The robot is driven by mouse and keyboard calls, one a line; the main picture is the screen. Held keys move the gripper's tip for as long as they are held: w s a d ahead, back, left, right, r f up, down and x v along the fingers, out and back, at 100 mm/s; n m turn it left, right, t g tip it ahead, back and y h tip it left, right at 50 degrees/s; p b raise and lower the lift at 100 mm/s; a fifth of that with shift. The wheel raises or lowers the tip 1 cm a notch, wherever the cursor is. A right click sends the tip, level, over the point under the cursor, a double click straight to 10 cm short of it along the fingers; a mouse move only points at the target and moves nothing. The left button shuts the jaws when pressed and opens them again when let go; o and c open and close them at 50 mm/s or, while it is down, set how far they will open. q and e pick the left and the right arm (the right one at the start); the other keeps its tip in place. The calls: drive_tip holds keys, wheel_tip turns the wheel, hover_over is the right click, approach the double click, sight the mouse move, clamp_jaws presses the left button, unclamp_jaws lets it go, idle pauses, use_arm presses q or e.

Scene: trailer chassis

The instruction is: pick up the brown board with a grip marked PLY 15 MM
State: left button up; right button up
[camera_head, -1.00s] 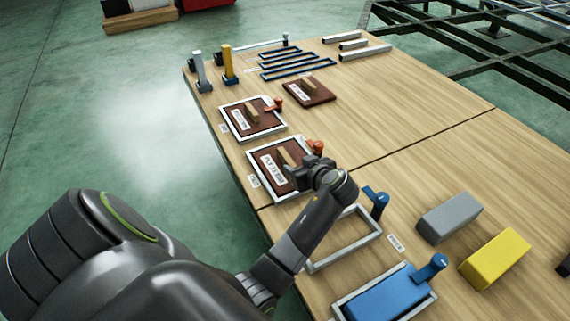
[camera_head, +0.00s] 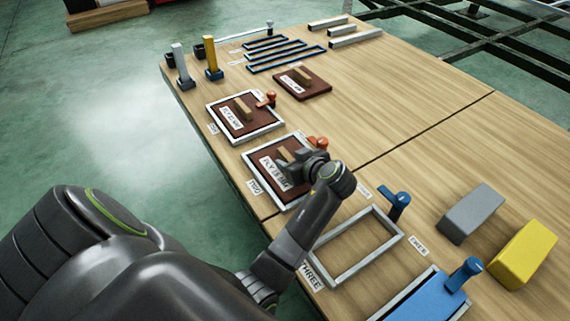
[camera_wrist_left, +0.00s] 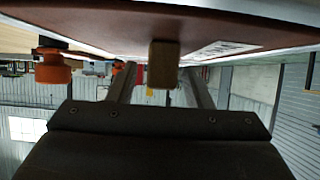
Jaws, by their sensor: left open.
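The brown board (camera_head: 292,184) under my left gripper lies in a light frame. Its white label is small but seems to read PLY 15 MM. A tan wooden grip (camera_head: 285,155) stands on it, partly hidden by my gripper. My left gripper (camera_head: 291,167) is at this grip, open. In the left wrist view the grip (camera_wrist_left: 163,63) shows between the two spread fingers (camera_wrist_left: 160,84), with the brown board (camera_wrist_left: 110,34) across the top. I cannot tell whether a finger touches the grip. My right gripper is not in view.
An orange clamp (camera_head: 318,142) sits at the frame's corner. Another framed brown board (camera_head: 258,127) and a loose one (camera_head: 315,89) lie farther back. An empty frame (camera_head: 375,262) with a blue clamp (camera_head: 399,200) lies nearer. Grey (camera_head: 470,213) and yellow (camera_head: 524,255) blocks stand right.

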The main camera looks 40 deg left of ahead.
use_arm(q)
drive_tip(key=shift+d+r, duration=0.15)
drive_tip(key=shift+c, duration=0.4)
clamp_jaws()
drive_tip(key=shift+r, duration=0.1)
